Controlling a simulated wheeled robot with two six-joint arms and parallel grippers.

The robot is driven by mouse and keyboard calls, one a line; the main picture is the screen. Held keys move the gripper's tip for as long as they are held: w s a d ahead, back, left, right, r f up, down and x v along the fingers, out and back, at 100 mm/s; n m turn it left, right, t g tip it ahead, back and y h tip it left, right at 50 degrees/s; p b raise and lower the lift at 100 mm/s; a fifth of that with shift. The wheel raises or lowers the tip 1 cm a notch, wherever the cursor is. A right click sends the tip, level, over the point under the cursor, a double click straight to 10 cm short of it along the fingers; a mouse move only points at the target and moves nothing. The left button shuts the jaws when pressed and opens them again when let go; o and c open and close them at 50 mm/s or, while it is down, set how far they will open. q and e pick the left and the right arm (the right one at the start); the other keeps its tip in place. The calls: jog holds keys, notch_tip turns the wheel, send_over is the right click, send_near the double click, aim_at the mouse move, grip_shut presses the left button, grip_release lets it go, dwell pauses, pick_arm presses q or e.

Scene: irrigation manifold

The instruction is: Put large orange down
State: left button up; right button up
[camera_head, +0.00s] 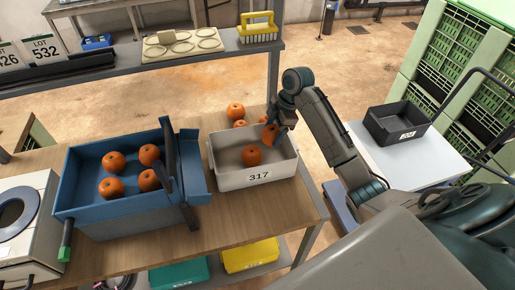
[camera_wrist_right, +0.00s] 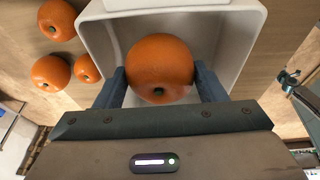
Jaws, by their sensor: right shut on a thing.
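In the right wrist view the held orange (camera_wrist_right: 160,66) sits between the two fingers, in front of the bin's white inside (camera_wrist_right: 108,32). I cannot tell whether it touches the bin floor. My left gripper is not in view.
Several loose oranges (camera_head: 235,111) lie on the table behind the bin. A blue box (camera_head: 118,213) with several oranges stands to the left. A dark tray (camera_head: 398,124) stands on a white surface at right. Bare table (camera_head: 225,222) lies in front of the bin.

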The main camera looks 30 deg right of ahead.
jog(key=f, duration=0.1)
jog(key=s+f+p, duration=0.1)
jog(key=f, duration=0.1)
jog(key=shift+s+f, duration=0.3)
jog(key=shift+f, duration=0.05)
jog(key=f, duration=0.1)
jog(key=f+p, duration=0.1)
jog(key=shift+w+f, duration=0.35)
jog(key=shift+f, duration=0.5)
jog(key=shift+s, duration=0.1)
jog(key=o, duration=1)
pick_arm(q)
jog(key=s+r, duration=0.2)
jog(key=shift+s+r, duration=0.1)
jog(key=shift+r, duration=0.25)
pick_arm(e)
jog(key=shift+r, duration=0.1)
